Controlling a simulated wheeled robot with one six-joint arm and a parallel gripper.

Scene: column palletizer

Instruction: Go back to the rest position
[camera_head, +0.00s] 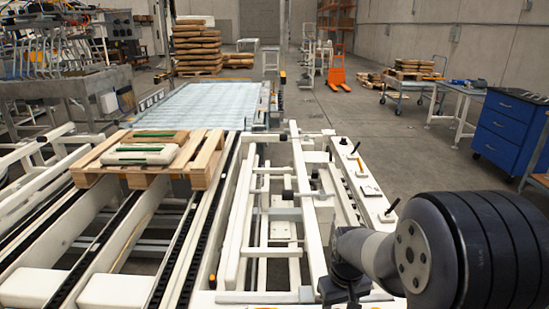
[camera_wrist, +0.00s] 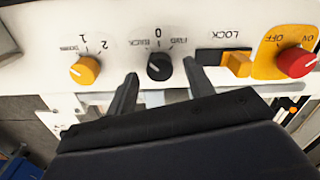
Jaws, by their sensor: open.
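A black knob (camera_wrist: 159,66) marked 0, with lettering that looks like BACK and FWD, sits just beyond and between the fingertips. The fingers appear apart from it, though the exact gap is hard to tell. In the head view my arm reaches in from the right and the gripper (camera_head: 340,287) is low over the white machine frame, its fingers largely hidden.
The white control panel (camera_wrist: 190,25) also carries a yellow knob (camera_wrist: 85,70), a yellow slider (camera_wrist: 237,64) marked LOCK and a red knob (camera_wrist: 296,62). A wooden pallet (camera_head: 205,160) with sacks (camera_head: 140,155) stands on the conveyor at left.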

